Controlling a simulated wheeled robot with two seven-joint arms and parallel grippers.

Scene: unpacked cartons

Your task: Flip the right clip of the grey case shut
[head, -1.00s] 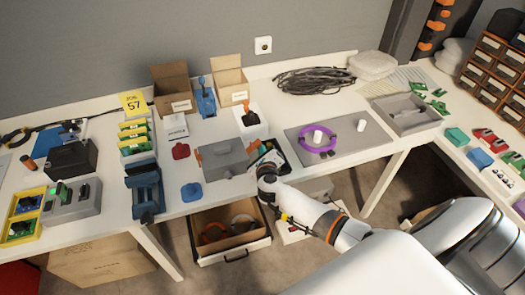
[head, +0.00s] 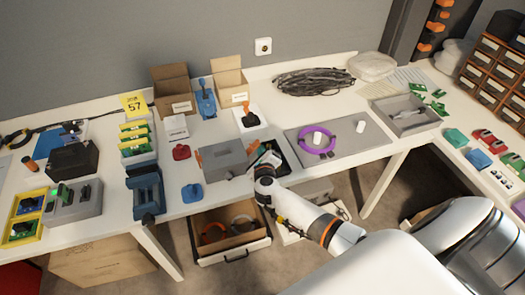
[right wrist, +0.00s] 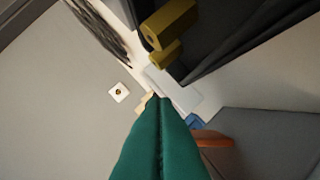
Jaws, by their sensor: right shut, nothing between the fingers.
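The grey case (head: 225,163) stands closed near the front edge of the bench in the head view. An orange clip (head: 253,147) shows at its right end and another orange clip (head: 199,157) at its left end. My right gripper (head: 267,159) is just right of the case, close to the right clip; contact cannot be told. In the right wrist view its green fingers (right wrist: 157,98) are together and empty. The case (right wrist: 275,135) fills the lower right there, with an orange clip (right wrist: 214,139) beside the fingers, partly hidden. My left gripper is not in view.
A grey mat (head: 358,146) with a purple ring (head: 318,140) lies further right. A blue block (head: 191,193) and a red piece (head: 181,152) stand left of the case. An open drawer (head: 232,253) is below.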

